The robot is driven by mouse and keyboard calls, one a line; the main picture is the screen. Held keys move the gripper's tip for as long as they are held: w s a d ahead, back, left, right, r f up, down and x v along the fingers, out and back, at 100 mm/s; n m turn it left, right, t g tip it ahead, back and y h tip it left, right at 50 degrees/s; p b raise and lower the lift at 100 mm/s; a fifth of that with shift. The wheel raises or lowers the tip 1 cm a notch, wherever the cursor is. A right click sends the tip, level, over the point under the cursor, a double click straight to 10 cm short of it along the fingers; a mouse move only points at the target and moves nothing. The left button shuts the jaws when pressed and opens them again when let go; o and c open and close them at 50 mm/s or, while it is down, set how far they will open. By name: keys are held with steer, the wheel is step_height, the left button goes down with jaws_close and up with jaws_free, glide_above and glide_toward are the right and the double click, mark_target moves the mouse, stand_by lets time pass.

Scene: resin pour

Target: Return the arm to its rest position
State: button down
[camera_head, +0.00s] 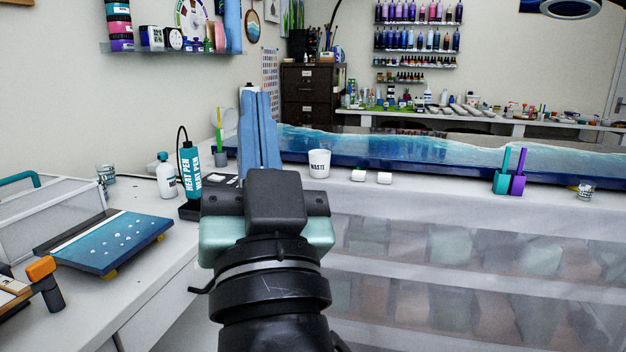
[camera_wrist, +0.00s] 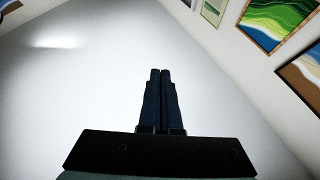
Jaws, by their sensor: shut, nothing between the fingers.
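My gripper (camera_head: 259,128) stands in the middle of the head view, its two blue fingers pointing up and pressed together. It is shut with nothing between the fingers. In the wrist view, the gripper (camera_wrist: 161,75) shows the same closed fingers against a pale, blank surface. My dark wrist fills the lower middle of the head view and hides part of the bench behind it.
A heat pen (camera_head: 189,172) in its stand and a white bottle (camera_head: 166,178) are left of my gripper. A blue resin panel (camera_head: 110,242) lies on the left bench. A white WASTE cup (camera_head: 319,164) and a long blue resin piece (camera_head: 400,152) are at right.

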steer(key=s+d+r+t+h+p, duration=0.1)
steer(key=s+d+r+t+h, duration=0.3)
steer(key=s+r, duration=0.5)
step_height(320, 180, up, 22)
steer(key=w+g+p, duration=0.1)
steer(key=p, duration=2.1)
steer(key=shift+d+f+h, duration=0.2)
steer(key=shift+d+h, duration=0.15)
steer(key=shift+h, duration=0.05)
